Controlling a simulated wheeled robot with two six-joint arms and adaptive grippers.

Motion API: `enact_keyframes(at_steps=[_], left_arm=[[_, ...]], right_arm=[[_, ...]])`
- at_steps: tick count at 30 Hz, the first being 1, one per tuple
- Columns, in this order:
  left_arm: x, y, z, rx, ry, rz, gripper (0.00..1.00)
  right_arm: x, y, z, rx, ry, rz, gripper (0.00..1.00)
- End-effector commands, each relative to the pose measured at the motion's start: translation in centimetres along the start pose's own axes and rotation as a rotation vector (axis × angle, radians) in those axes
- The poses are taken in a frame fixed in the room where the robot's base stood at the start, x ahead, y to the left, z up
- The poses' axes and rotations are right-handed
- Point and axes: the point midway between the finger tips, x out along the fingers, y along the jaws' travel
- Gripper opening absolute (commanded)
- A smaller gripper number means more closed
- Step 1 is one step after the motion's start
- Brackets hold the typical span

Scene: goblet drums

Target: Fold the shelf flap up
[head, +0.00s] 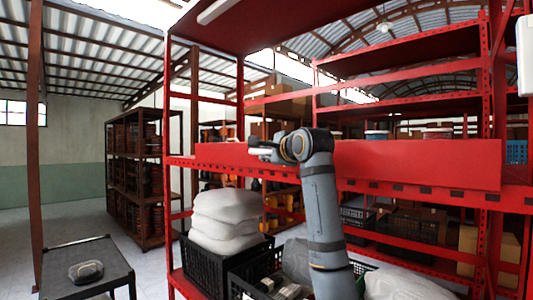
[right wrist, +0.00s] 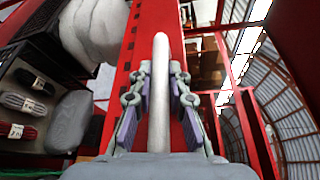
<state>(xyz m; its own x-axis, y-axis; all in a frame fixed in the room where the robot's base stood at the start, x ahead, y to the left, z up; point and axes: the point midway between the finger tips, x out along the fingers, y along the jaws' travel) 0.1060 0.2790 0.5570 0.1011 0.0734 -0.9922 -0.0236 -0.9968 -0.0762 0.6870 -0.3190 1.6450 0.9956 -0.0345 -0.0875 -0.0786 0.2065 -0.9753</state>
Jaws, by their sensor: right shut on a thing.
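The shelf flap (head: 420,165) is a long, bright red panel along the front edge of the red shelf (head: 440,192). It looks roughly upright above the perforated beam, but its exact angle is hard to tell. My right gripper (head: 262,149) is in front of the panel's left part, and my arm hides the middle. In the right wrist view, my right gripper (right wrist: 160,85) is shut around a pale, round-ended rod (right wrist: 161,60). Red shelf surfaces lie behind it. Whether the rod is joined to the flap cannot be told. My left gripper is not in view.
Black crates (head: 205,275) with stacked white sacks (head: 225,215) stand below the shelf at left. A dark table (head: 70,262) with a grey item stands at the lower left. A dark rack (head: 140,175) is farther back. Red uprights (head: 167,130) border the shelf.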

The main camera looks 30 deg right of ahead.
Motion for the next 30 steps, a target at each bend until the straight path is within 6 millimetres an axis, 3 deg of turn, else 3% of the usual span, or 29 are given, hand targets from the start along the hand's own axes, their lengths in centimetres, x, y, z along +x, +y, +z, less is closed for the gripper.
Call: enact_keyframes(at_steps=[3,4,9,20,30], left_arm=[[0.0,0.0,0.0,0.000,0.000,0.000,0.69],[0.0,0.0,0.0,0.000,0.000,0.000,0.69],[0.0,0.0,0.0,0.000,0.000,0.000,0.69],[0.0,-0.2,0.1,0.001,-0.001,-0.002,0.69],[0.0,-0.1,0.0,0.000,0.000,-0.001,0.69]], right_arm=[[-0.1,-0.2,0.0,0.000,-0.001,-0.005,0.00],[-0.1,-0.2,0.0,0.000,-0.001,-0.005,0.20],[-0.1,-0.1,0.0,-0.001,0.000,-0.004,0.39],[-0.9,-0.2,-0.1,-0.001,0.001,-0.005,0.39],[-8.8,-0.2,-0.1,-0.003,0.002,-0.008,0.39]])
